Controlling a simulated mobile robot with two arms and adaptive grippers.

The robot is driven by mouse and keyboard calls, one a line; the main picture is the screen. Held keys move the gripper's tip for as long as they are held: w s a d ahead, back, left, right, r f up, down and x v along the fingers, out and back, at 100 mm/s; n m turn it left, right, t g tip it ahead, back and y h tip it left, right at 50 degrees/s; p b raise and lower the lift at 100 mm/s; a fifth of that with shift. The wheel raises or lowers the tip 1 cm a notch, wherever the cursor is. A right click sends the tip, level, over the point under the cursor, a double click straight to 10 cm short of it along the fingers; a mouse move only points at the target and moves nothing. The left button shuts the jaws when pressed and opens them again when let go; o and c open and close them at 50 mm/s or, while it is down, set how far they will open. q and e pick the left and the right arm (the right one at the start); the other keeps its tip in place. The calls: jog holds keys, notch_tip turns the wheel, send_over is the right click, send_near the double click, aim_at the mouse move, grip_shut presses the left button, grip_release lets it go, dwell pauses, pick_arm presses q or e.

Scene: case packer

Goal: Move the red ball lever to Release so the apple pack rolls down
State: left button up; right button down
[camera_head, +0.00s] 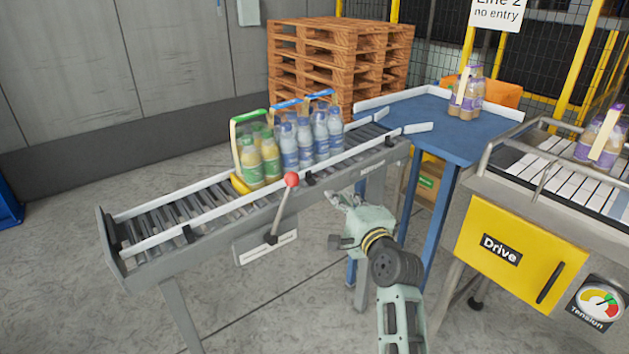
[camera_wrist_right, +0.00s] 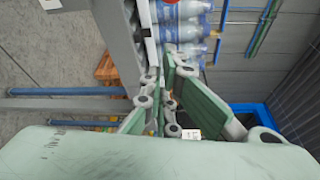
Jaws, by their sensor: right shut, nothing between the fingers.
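The red ball lever (camera_head: 291,180) stands on the near side of the roller conveyor, its rod leaning up and to the right from a dark pivot. A white label plate (camera_head: 267,248) sits below it, its text too small to read. The apple pack (camera_head: 257,159), green-capped bottles with a green handle, stands on the rollers behind the lever. A yellow piece (camera_head: 240,185) is at its lower left end. My right gripper (camera_head: 336,199) is shut and empty, right of the lever and apart from it. Its fingers also show in the wrist view (camera_wrist_right: 164,103). My left gripper is out of view.
Blue-labelled bottle packs (camera_head: 312,137) stand behind the apple pack on the conveyor (camera_head: 150,262). A blue table (camera_head: 403,116) with a purple-labelled pack adjoins the upper end. The yellow Drive cabinet (camera_head: 520,255) is at right. The rollers at the lower left are clear.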

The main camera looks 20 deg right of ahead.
jog(key=shift+w, duration=0.1)
jog(key=w+a+p, duration=0.4)
jog(key=w, duration=0.4)
jog(key=shift+w+p, duration=0.2)
jog(key=shift+p, duration=0.1)
dwell(0.5)
